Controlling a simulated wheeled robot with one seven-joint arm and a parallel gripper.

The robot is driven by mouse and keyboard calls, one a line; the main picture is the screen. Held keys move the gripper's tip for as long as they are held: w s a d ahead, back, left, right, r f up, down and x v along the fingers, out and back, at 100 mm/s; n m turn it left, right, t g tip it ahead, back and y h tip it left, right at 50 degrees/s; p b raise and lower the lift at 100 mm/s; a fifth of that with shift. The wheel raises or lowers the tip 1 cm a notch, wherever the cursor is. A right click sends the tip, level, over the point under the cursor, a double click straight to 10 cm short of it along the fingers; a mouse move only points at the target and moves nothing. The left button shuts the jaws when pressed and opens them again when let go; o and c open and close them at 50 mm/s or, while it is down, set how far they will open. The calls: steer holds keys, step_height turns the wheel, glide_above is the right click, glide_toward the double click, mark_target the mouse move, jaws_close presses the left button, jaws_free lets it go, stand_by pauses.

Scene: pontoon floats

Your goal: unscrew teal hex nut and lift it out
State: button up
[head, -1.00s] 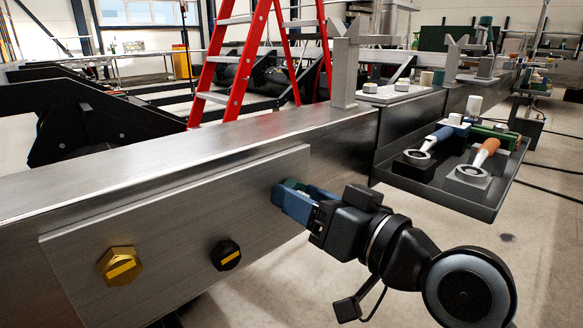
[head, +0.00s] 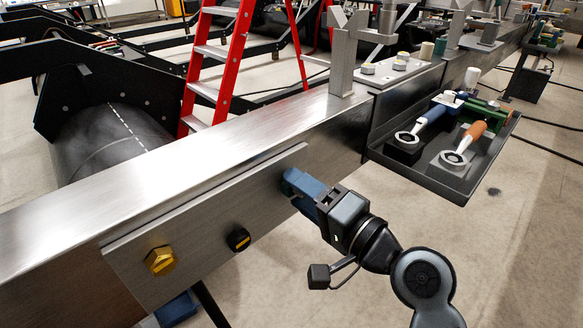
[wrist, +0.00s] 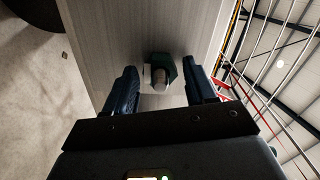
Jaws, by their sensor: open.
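My gripper (wrist: 160,84) is open, with one blue finger on each side of the nut and a visible gap to each. In the head view my gripper (head: 290,184) is at the right end of the plate (head: 205,215), and its fingers hide the nut there. Whether the fingertips touch the plate cannot be told.
A brass hex bolt head (head: 160,261) and a black one (head: 238,240) with yellow marks stick out of the plate, left of my gripper. A dark tray (head: 440,180) with blue-handled and orange-handled tools hangs from the beam at the right. A red ladder (head: 228,60) stands behind the beam.

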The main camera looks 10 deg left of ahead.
steer(key=m+p, duration=0.6)
steer(key=shift+r, duration=0.35)
steer(key=m+p, duration=0.2)
steer(key=shift+f+m, duration=0.3)
steer(key=shift+m, duration=0.1)
steer(key=m+p, duration=0.2)
steer(key=p, duration=0.1)
steer(key=shift+r+m, duration=0.3)
steer(key=shift+m, duration=0.1)
steer(key=m+p, duration=0.5)
steer(key=m, duration=0.1)
steer(key=shift+f+m, duration=0.35)
steer(key=shift+m, duration=1.25)
